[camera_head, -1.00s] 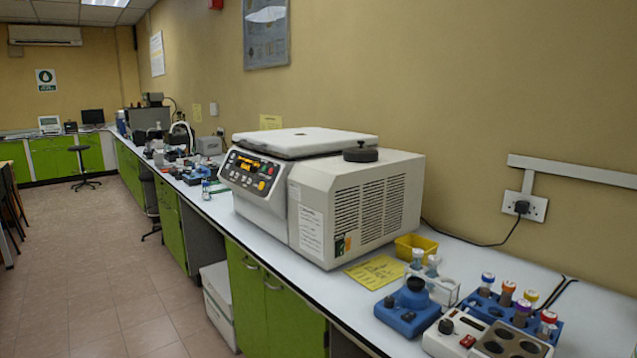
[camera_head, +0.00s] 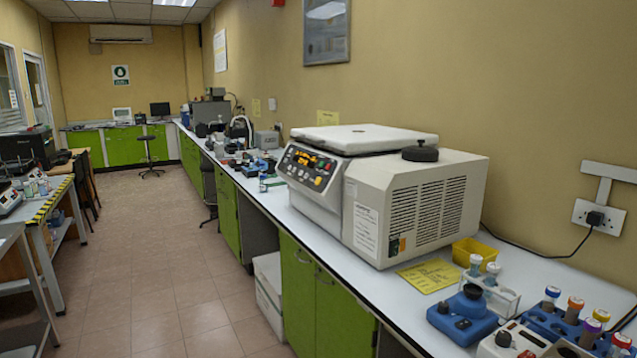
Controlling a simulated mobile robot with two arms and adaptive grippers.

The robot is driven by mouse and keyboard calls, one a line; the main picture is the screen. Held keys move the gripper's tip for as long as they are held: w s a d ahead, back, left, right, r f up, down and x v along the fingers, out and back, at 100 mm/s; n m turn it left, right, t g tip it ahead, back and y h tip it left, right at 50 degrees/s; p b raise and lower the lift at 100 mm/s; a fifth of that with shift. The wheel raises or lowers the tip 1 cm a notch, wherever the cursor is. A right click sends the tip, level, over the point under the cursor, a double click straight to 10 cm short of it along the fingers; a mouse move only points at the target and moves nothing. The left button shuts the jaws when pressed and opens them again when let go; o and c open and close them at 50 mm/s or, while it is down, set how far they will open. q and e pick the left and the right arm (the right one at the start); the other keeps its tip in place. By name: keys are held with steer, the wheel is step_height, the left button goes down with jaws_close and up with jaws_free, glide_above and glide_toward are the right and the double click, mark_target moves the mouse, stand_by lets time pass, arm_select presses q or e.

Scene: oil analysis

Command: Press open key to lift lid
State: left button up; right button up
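A white and grey centrifuge (camera_head: 425,215) stands on the long bench at the right. Its flat white lid (camera_head: 363,138) looks closed. The control panel (camera_head: 309,166) on its front left face has a lit orange display and several coloured keys. The labels on the keys are too small to read, so I cannot tell which one is the open key. Neither of my grippers shows in the head view.
The white bench top (camera_head: 395,296) runs along the right wall. A yellow tray (camera_head: 474,251), a blue mixer (camera_head: 462,319) and a rack with capped tubes (camera_head: 556,326) stand right of the centrifuge. The tiled floor (camera_head: 150,270) in the middle is clear. Another table (camera_head: 50,209) stands at the left.

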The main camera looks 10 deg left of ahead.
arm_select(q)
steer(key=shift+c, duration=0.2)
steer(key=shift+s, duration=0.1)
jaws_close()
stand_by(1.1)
